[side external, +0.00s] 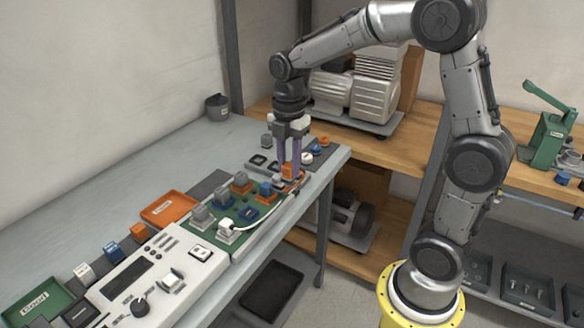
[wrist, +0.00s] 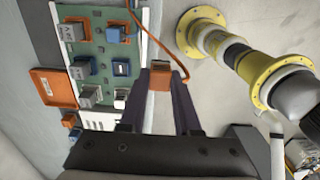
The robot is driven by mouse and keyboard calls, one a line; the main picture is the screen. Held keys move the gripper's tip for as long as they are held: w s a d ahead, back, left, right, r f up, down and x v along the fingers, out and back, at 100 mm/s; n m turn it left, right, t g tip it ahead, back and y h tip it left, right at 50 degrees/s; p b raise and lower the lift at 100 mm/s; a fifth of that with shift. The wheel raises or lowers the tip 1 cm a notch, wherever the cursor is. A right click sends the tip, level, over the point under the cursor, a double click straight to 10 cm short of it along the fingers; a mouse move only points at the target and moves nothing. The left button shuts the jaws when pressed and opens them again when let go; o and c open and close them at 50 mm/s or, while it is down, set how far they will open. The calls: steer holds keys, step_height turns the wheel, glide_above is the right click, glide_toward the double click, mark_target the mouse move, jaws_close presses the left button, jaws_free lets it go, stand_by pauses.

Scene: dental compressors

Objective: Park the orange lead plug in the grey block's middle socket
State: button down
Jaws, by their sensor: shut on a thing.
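The orange plug (side external: 291,173) is between the purple fingertips of my gripper (side external: 289,174), over the right end of the bench. In the wrist view, the plug (wrist: 159,77) shows between the fingers of my gripper (wrist: 162,88), which is shut on it. A light grey block with dark square sockets (side external: 262,162) appears just left of my fingers in the side view. My gripper partly hides it, so I cannot make out its middle socket. The block is not clear in the wrist view.
A green board (side external: 213,228) with grey, orange and blue plugs stands left of my gripper. A white lead (side external: 262,219) runs along its front edge. An orange tray (side external: 169,209) and a white control panel (side external: 135,284) lie further left.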

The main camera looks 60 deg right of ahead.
steer(key=w+d+f, duration=0.2)
steer(key=w+d, duration=0.5)
steer(key=d, duration=0.1)
steer(key=w+d+f, duration=0.3)
steer(key=w+d, duration=0.4)
steer(key=shift+w+d+f, duration=0.15)
steer(key=shift+d+f, duration=0.15)
steer(key=shift+d, duration=0.1)
steer(key=shift+f, duration=0.2)
stand_by(0.3)
steer(key=shift+f, duration=1.7)
steer(key=shift+f, duration=1)
stand_by(0.7)
steer(key=shift+c, duration=1.1)
jaws_free()
step_height(320, 180, up, 7)
